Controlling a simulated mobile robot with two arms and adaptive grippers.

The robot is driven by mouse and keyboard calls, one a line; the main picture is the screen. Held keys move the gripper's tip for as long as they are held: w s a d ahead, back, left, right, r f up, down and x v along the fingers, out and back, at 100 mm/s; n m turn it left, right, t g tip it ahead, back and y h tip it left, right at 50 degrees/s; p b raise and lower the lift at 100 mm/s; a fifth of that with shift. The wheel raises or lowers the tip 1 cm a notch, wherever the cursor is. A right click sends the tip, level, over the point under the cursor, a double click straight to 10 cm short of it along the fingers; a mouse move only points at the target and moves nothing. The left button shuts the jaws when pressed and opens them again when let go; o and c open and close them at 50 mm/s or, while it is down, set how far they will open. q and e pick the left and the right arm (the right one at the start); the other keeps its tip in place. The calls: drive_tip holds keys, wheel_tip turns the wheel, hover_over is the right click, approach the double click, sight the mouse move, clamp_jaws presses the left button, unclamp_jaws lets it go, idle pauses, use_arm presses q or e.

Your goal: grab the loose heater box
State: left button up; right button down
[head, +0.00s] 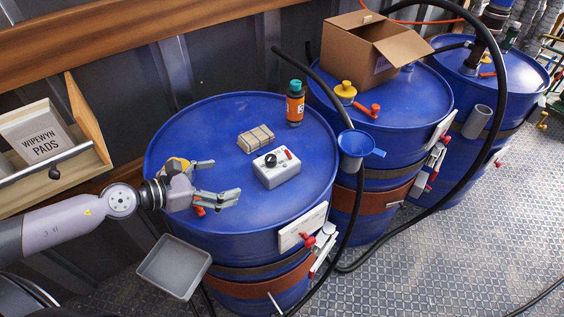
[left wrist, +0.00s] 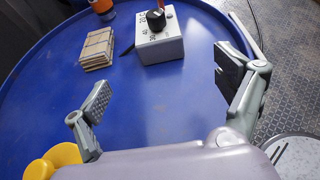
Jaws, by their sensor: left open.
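The heater box (head: 276,168) is a small light-grey box with a black knob and a red part on top. It stands on the lid of the nearest blue drum (head: 215,120). The left wrist view also shows the heater box (left wrist: 158,42), ahead of my fingers. My left gripper (head: 222,181) is open and empty over the left part of the lid, apart from the box and to its left. Its two fingers show spread wide in the left wrist view (left wrist: 165,92). My right gripper is not in view.
A bundle of tan blocks (head: 256,139) and an orange bottle with a teal cap (head: 295,103) stand close behind the box. A black hose (head: 330,95) with a blue funnel (head: 362,146) passes the drum's right side. A grey tray (head: 174,266) hangs at the front left.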

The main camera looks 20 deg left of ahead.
sight(260, 171)
use_arm(q)
drive_tip(key=shift+w+d+f+p, duration=0.15)
drive_tip(key=shift+w+d+p, duration=0.55)
drive_tip(key=shift+w+p, duration=0.25)
drive_tip(key=p+x, duration=0.2)
drive_tip(key=x, duration=0.6)
drive_tip(key=shift+w+d+f, duration=0.15)
drive_tip(key=shift+d+f, duration=0.05)
drive_tip(key=shift+f, duration=0.1)
drive_tip(key=shift+w+d+f, duration=0.15)
drive_tip(key=shift+w+d, duration=0.15)
drive_tip(key=shift+w, duration=0.1)
drive_tip(key=x, duration=0.4)
drive_tip(key=shift+w+p, duration=0.35)
drive_tip(key=shift+w, duration=0.05)
drive_tip(key=shift+s, duration=0.1)
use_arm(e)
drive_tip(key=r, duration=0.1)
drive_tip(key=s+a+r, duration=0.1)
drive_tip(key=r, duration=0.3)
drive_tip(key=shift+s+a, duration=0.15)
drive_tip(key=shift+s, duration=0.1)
use_arm(q)
drive_tip(key=shift+c, duration=0.5)
drive_tip(key=c, duration=1.3)
drive_tip(key=shift+c, duration=0.8)
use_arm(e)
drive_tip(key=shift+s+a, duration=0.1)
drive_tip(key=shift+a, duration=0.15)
